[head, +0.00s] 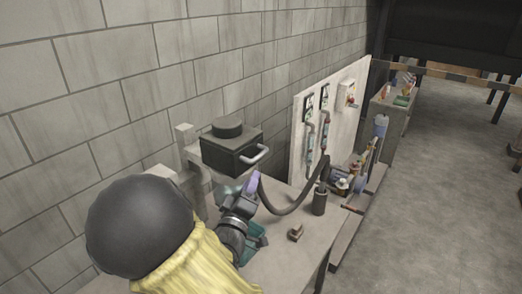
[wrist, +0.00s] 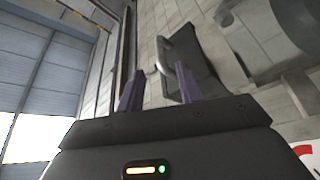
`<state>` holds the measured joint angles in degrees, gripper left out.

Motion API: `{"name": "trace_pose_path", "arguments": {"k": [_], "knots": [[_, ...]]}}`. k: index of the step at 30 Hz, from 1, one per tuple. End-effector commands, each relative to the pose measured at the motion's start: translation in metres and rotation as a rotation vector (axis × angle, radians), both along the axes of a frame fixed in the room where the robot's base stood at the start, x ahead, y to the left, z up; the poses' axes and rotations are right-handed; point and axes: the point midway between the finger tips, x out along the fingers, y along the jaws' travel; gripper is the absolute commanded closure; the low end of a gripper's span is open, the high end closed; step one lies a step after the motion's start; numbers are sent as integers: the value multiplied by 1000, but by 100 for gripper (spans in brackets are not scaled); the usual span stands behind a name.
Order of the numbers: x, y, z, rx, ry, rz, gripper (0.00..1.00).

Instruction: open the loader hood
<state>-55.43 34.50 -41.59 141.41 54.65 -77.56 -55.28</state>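The loader hood (head: 228,148) is a dark box with a round cap on top, held on a pale stand against the wall. It looks closed. Its light grey bar handle (head: 256,155) sticks out of the front. My gripper (head: 254,178) is just below the handle, with purple fingers pointing up. In the wrist view my gripper (wrist: 157,82) is open, its two fingers apart with nothing between them. The handle (wrist: 163,52) shows ahead of the fingertips, between them and toward the right one, and the dark hood (wrist: 192,68) is behind it. I cannot tell whether a finger touches the handle.
A grey bench (head: 285,258) lies below, with a dark upright cylinder (head: 320,199) and a small brown block (head: 296,232). A dark hose (head: 290,208) curves right of my gripper. The floor (head: 445,180) at right is clear.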

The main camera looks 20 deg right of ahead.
Motion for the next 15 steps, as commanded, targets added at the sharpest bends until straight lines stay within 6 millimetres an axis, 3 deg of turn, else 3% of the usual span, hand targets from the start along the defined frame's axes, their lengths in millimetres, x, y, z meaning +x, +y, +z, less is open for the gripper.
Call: {"name": "trace_pose_path", "arguments": {"k": [15], "knots": [[75,-50,22,0,0,-2,64]]}}
